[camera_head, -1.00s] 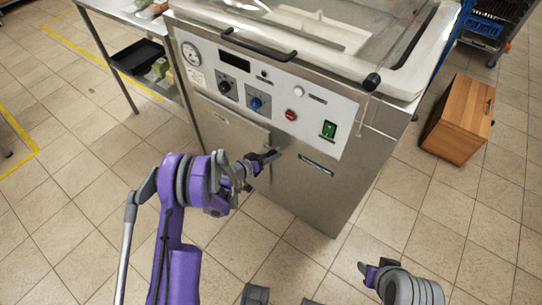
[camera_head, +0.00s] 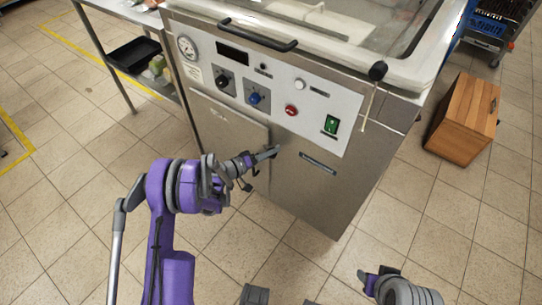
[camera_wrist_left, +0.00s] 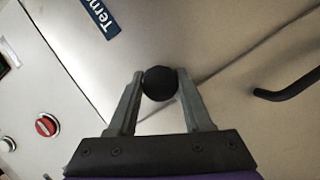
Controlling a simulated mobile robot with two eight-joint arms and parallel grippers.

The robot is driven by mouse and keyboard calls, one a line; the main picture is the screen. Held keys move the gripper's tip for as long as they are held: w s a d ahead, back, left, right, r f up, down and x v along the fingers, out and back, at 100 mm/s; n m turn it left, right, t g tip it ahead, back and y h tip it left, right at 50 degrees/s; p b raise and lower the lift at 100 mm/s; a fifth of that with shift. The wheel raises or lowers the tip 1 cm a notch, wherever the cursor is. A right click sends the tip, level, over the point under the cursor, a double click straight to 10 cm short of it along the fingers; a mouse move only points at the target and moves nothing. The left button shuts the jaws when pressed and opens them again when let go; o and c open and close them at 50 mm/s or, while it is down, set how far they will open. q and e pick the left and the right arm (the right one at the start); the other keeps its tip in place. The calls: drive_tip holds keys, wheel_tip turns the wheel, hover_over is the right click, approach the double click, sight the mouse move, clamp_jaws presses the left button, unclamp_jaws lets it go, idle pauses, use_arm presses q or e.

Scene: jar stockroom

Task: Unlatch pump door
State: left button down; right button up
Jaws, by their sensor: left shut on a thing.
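The pump door (camera_head: 225,122) is the steel panel low on the left of the machine front; it looks closed. My left gripper (camera_head: 274,152) is at the door's right edge in the head view. In the left wrist view, a round black knob (camera_wrist_left: 160,83), seemingly the door latch, sits between the fingertips of my left gripper (camera_wrist_left: 160,90), which is shut on it. The knob is hidden by the gripper in the head view. My right gripper (camera_head: 368,279) hangs low at the right, away from the machine; its opening is unclear.
The control panel (camera_head: 270,88) with knobs, a red button and a green switch is above the door. A dark handle (camera_wrist_left: 290,88) shows in the wrist view. A wooden cabinet (camera_head: 463,118) stands at right and a steel table (camera_head: 120,12) at left. The floor in front is clear.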

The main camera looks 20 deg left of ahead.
use_arm(q)
drive_tip(key=shift+w+a+n+t+h+b, duration=0.15)
drive_tip(key=shift+n+h+b, duration=0.25)
drive_tip(key=shift+n+b, duration=0.5)
drive_tip(key=shift+s+n+t+h+b, duration=0.1)
drive_tip(key=shift+n+t+h+b, duration=0.25)
drive_tip(key=shift+n+b, duration=0.55)
drive_tip(key=shift+n, duration=0.4)
drive_tip(key=shift+n+t+h+b, duration=0.35)
drive_tip(key=shift+n+b, duration=0.35)
drive_tip(key=shift+n, duration=0.4)
drive_tip(key=shift+n+t+h+b, duration=0.2)
drive_tip(key=shift+n+t+b, duration=0.15)
drive_tip(key=shift+n+b, duration=0.55)
idle(0.8)
drive_tip(key=shift+c, duration=1.7)
unclamp_jaws()
drive_tip(key=shift+f, duration=0.1)
drive_tip(key=p+v, duration=0.1)
drive_tip(key=v, duration=0.9)
drive_tip(key=shift+s+a+p, duration=0.25)
drive_tip(key=shift+s+p, duration=0.05)
drive_tip(key=shift+p, duration=0.05)
